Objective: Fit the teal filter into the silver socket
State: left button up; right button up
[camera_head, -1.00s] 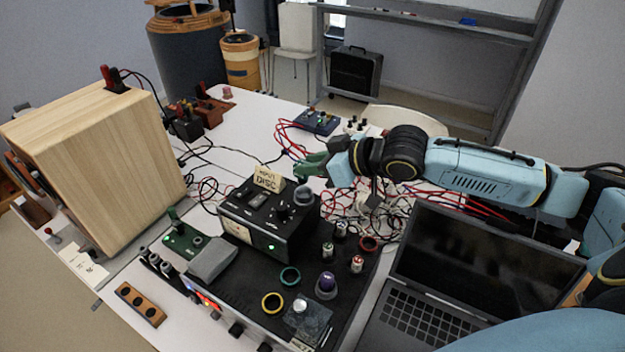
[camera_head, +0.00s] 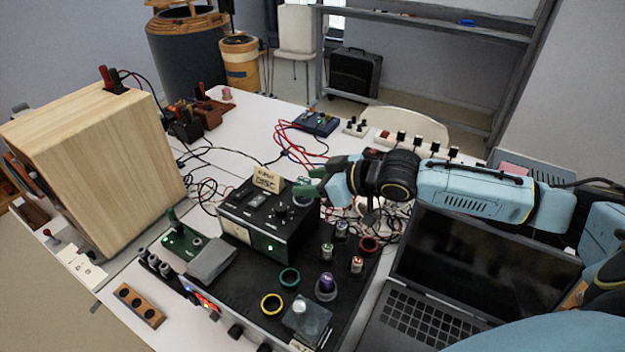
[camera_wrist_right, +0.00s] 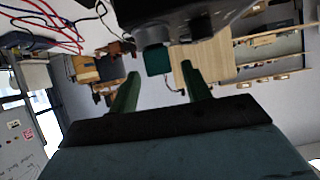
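The teal filter (camera_wrist_right: 157,61) shows in the right wrist view as a short teal block against the dark instrument box, between and just beyond my right fingertips. In the head view I cannot make it out behind the fingers. My right gripper (camera_head: 304,182), with green fingers, is at the right rear corner of the black instrument box (camera_head: 245,240). In the wrist view my right gripper (camera_wrist_right: 160,72) is open, with a gap on each side of the filter. A grey round part (camera_head: 304,200) beneath the fingers may be the silver socket; it is partly hidden. My left gripper is out of view.
A teal ring (camera_head: 289,277), a yellow ring (camera_head: 272,303) and a red ring (camera_head: 369,244) lie on the black panel. A purple-capped part (camera_head: 326,284) stands there. An open laptop (camera_head: 480,270) is at right, a wooden cabinet (camera_head: 100,165) at left. Red cables crowd behind the gripper.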

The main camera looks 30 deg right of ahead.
jog(key=shift+s+r, duration=0.15)
jog(key=shift+r, duration=0.3)
jog(key=p+v, duration=0.5)
jog(key=v, duration=0.6)
jog(key=shift+s+d+r, duration=0.15)
jog(key=shift+s+d, duration=0.05)
jog(key=shift+s, duration=0.05)
dwell(0.6)
